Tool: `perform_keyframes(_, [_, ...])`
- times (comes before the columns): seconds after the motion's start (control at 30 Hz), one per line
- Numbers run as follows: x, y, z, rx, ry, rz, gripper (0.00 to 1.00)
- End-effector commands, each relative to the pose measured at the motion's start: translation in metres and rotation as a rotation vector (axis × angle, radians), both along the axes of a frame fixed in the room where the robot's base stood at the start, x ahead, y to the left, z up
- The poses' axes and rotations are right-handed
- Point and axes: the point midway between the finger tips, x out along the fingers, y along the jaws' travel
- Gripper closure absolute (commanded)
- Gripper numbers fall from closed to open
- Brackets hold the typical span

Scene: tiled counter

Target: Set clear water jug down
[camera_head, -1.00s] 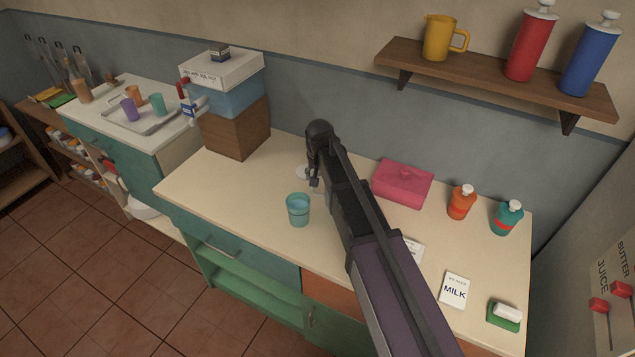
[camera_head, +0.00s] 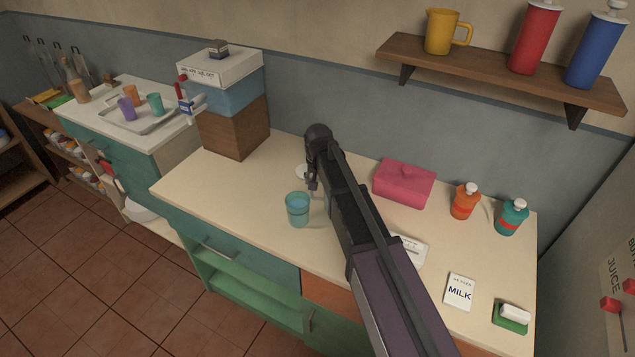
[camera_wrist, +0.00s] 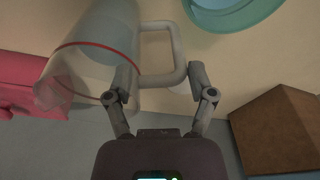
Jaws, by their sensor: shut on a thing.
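The clear water jug (camera_wrist: 95,50), see-through with a red band and a pale loop handle (camera_wrist: 178,52), fills the upper left of the wrist view. My gripper (camera_wrist: 161,76) has its two fingers at the handle, one on each side, and is shut on it. In the head view my gripper (camera_head: 313,180) is over the counter, and my arm hides nearly all of the jug. I cannot tell whether the jug's base touches the counter. A teal cup (camera_head: 297,209) stands just left of my gripper; its rim shows in the wrist view (camera_wrist: 237,8).
A pink box (camera_head: 404,183) is right of my arm, with orange (camera_head: 465,203) and teal (camera_head: 511,219) bottles beyond. A wooden block (camera_head: 235,128) under a blue dispenser (camera_head: 228,92) stands at the left. A milk card (camera_head: 460,292) lies near the front. The counter's left front (camera_head: 215,190) is clear.

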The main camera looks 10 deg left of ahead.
Motion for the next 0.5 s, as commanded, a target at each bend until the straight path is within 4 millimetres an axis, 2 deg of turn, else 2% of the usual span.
perform_keyframes(0.27, [0.0, 0.0, -0.0034, 0.0, 0.0, 0.0, 0.9])
perform_keyframes(0.3, [0.0, 0.0, -0.0035, 0.0, 0.0, 0.0, 0.26])
perform_keyframes(0.4, [0.0, 0.0, -0.0026, 0.0, 0.0, 0.0, 0.0])
perform_keyframes(0.5, [0.0, 0.0, -0.0026, 0.0, 0.0, 0.0, 0.0])
